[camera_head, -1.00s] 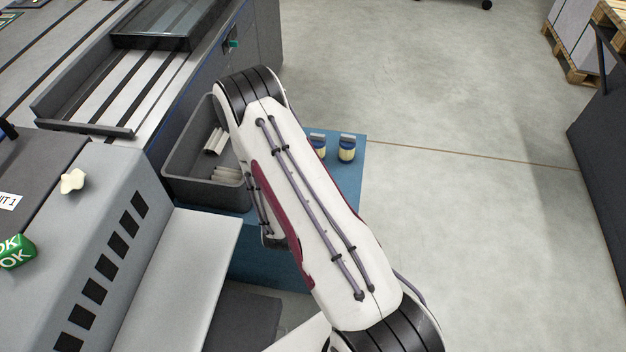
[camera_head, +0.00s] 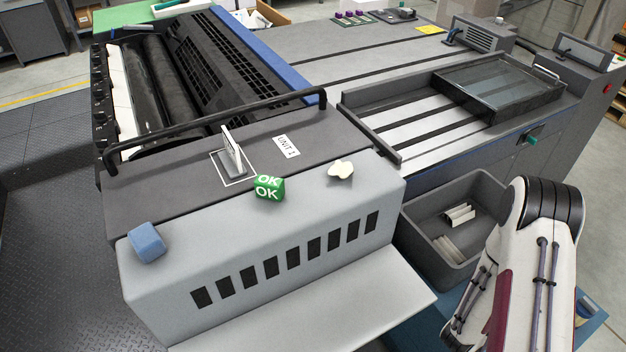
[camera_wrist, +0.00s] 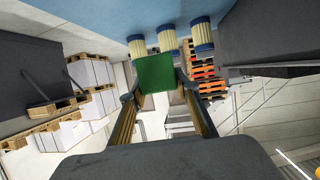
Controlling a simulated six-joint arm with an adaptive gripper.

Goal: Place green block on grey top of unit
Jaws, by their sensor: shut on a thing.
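My gripper (camera_wrist: 158,88) shows in the wrist view, its two fingers shut on a plain green block (camera_wrist: 155,73). In the head view the gripper and the held block are out of sight; only my arm shows at the right. The printing unit (camera_head: 290,235) has a light grey front top behind a row of dark slots, and a darker deck marked UNIT 1. On this top stands a green block with white OK lettering (camera_head: 269,188), apart from the gripper.
A grey bin (camera_head: 418,225) with pale pieces inside stands right of the unit, close to my arm. A black rail (camera_head: 215,128) crosses the deck.

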